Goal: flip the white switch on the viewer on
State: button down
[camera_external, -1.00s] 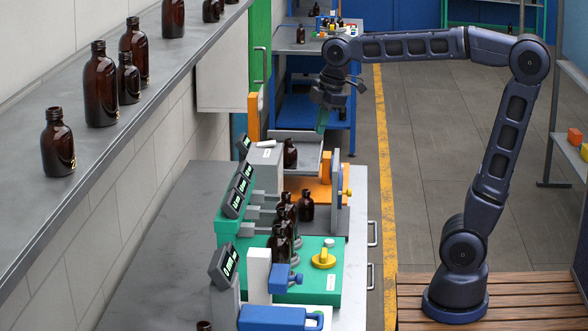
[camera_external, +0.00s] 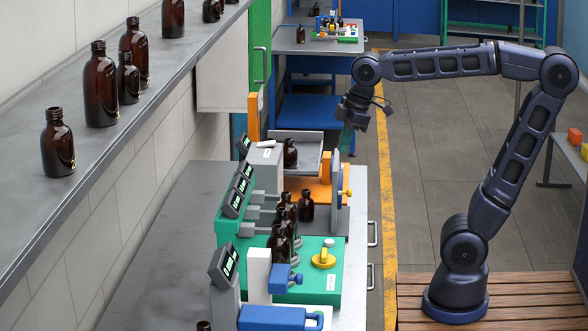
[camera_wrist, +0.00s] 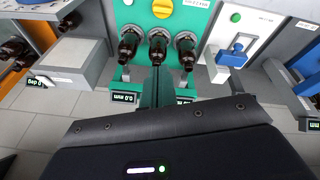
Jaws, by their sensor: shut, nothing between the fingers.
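A slim white piece (camera_external: 266,143), which looks like the switch, lies on top of a grey box (camera_external: 264,156) at the back of the bench. I cannot tell its on or off position. The grey box also seems to show at left in the wrist view (camera_wrist: 75,53). My gripper (camera_external: 346,139) is shut and empty, with green fingers pointing down. It hangs right of the box, near the top of an upright grey panel (camera_external: 336,178). In the wrist view my fingers (camera_wrist: 157,84) show in front of the bottles on the green station.
Several amber bottles (camera_external: 280,242) stand on the green station (camera_external: 310,283), which has a yellow knob (camera_external: 323,259). One bottle (camera_external: 290,153) stands in a grey tray (camera_external: 309,143). Several more bottles line the wall shelf (camera_external: 91,148). The floor aisle (camera_external: 425,185) is clear.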

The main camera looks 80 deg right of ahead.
jog(key=w+d+r+n+g, duration=0.1)
jog(key=w+d+r+n, duration=0.25)
jog(key=w+d, duration=0.5)
jog(key=n+g, duration=0.4)
jog(key=n, duration=0.7)
send_over(272, 144)
jog(key=w, duration=0.3)
jog(key=shift+d+f+m, duration=0.2)
jog(key=shift+f+m, duration=0.05)
jog(key=shift+f, duration=0.65)
jog(key=shift+f, duration=0.1)
jog(key=f, duration=0.4)
jog(key=s+f, duration=0.1)
jog(key=f, duration=0.3)
jog(key=s+f, duration=0.1)
jog(key=f, duration=0.4)
jog(key=shift+s+f, duration=0.1)
jog(key=shift+s, duration=0.05)
jog(key=shift+f, duration=0.2)
jog(key=shift+s, duration=0.1)
